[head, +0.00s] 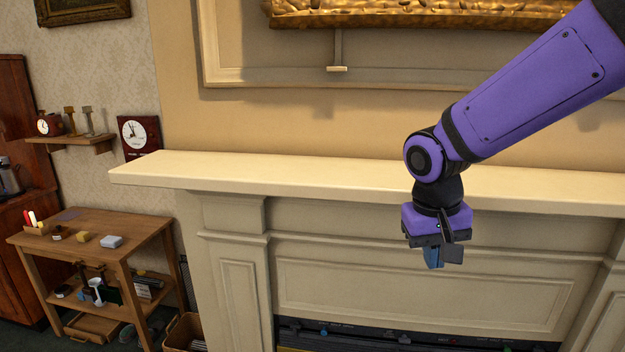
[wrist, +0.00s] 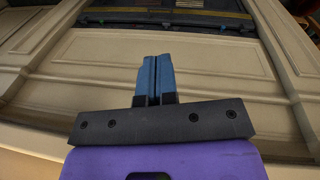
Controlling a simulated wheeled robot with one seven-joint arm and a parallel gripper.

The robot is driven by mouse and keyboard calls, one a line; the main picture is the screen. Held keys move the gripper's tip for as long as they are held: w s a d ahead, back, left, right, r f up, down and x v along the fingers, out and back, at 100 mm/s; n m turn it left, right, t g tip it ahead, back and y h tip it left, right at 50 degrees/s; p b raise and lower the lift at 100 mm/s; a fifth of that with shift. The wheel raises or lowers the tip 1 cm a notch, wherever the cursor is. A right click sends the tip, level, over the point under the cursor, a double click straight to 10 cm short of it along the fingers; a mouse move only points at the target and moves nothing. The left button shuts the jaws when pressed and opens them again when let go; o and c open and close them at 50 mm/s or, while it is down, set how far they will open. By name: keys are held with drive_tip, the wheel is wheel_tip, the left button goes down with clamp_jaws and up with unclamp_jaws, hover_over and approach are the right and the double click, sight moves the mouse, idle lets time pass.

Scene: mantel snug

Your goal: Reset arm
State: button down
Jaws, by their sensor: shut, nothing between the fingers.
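My gripper (head: 442,257) hangs at the end of my purple arm, in front of the fireplace surround and below the mantel shelf's front edge. In the wrist view its two blue fingers (wrist: 155,77) lie side by side with only a thin dark line between them. The gripper is shut and holds nothing. It points down, and the cream fireplace panel shows behind it.
The cream mantel shelf (head: 300,175) is bare where visible; my arm hides part of it. A gold frame (head: 400,12) hangs above. A wooden side table (head: 140,228) with small objects stands at left, below a wall shelf (head: 80,143) and a clock (head: 138,134).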

drive_tip(key=s+d+r+t, duration=0.2)
drive_tip(key=s+d+r, duration=0.3)
drive_tip(key=s, duration=0.2)
drive_tip(key=s+d+r+t+y, duration=0.1)
drive_tip(key=s+d+r+t, duration=0.1)
drive_tip(key=s+d+r, duration=0.3)
drive_tip(key=s, duration=0.3)
drive_tip(key=shift+d+r+t+y, duration=0.15)
drive_tip(key=shift+d+t+y, duration=0.05)
drive_tip(key=shift+t+y, duration=0.1)
drive_tip(key=shift+a, duration=0.1)
